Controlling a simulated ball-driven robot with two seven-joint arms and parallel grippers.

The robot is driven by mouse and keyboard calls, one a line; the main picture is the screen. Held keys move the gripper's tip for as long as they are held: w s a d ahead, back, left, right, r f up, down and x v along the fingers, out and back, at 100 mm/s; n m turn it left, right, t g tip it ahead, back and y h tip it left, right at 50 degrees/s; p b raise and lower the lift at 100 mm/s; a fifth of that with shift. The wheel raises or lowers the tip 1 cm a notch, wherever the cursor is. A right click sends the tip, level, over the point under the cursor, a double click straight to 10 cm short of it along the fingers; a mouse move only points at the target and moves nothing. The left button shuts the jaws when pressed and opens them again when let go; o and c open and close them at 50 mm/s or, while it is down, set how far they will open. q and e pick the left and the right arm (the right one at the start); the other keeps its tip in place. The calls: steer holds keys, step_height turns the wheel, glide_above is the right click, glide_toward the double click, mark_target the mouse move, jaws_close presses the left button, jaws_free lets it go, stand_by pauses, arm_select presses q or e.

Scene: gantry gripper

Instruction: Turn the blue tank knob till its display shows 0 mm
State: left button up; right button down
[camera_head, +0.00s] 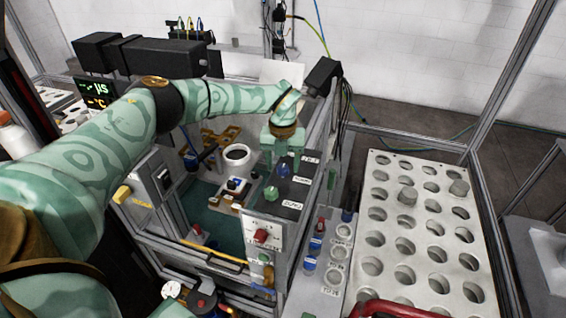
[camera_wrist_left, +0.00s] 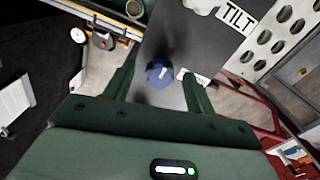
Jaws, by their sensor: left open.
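The blue tank knob (camera_head: 284,171) sits on the dark sloping panel (camera_head: 294,192), above a green knob (camera_head: 271,193). In the left wrist view the blue knob (camera_wrist_left: 158,73) shows a pale pointer mark and lies between the two fingertips. My left gripper (camera_head: 283,158) is open over the panel, its fingers on either side of the knob with gaps visible. I cannot tell how far its tips are above the panel. A white label beside the knob is partly hidden by a finger. No mm reading is legible. My right gripper is not in view.
A red button (camera_head: 261,236) is on the panel's front. A white rack with round holes (camera_head: 391,190) stands right. A dark display with green and orange figures (camera_head: 96,93) is at left. Frame posts surround the panel.

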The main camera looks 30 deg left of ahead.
arm_select(q)
steer(key=shift+f, duration=0.15)
steer(key=c, duration=1)
steer(key=shift+m, duration=0.3)
steer(key=shift+m+p, duration=0.75)
steer(key=shift+m, duration=0.45)
steer(key=m+p, duration=0.1)
steer(key=m, duration=0.2)
steer(key=shift+m, duration=0.4)
steer(key=m, duration=0.4)
steer(key=shift+d+p, duration=0.1)
steer(key=shift+p, duration=0.3)
steer(key=shift+w+m, duration=0.1)
steer(key=shift+m, duration=2.4)
